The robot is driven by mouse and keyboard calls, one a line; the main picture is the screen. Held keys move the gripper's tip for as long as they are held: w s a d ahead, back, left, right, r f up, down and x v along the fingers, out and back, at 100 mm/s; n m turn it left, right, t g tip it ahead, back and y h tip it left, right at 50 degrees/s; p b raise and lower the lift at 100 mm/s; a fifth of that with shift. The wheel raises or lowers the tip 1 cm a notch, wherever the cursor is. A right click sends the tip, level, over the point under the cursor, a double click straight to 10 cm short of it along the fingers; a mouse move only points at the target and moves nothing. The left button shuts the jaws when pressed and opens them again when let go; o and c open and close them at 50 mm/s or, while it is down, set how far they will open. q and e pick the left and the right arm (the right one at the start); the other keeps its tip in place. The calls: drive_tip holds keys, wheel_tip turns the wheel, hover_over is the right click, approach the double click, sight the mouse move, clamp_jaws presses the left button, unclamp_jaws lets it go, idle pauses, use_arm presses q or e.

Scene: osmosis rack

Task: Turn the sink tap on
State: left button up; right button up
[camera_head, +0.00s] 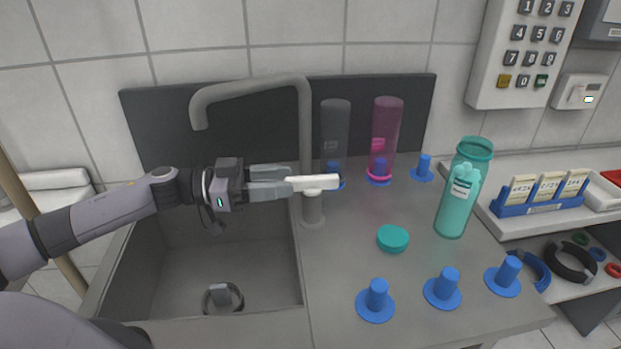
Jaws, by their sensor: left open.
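The grey sink tap (305,120) rises at the right edge of the sink basin (200,265), its spout arching left over the basin. Its white lever (322,182) lies roughly level across the tap body. My left gripper (286,182) comes in from the left above the basin, its fingers pointing right. It is open, with its fingertips at the left end of the lever. I cannot tell whether they touch it. No water shows under the spout. My right gripper is not in view.
A grey bottle (335,130) and a pink bottle (386,130) stand behind the tap on blue pegs. A teal bottle (458,200), a teal cap (392,239) and several blue pegs (376,298) occupy the counter. A dark ring-shaped item (222,297) lies in the basin.

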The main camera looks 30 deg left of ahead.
sight(313, 177)
use_arm(q)
drive_tip(key=shift+p+x, duration=0.55)
drive_tip(key=shift+x, duration=2.8)
clamp_jaws()
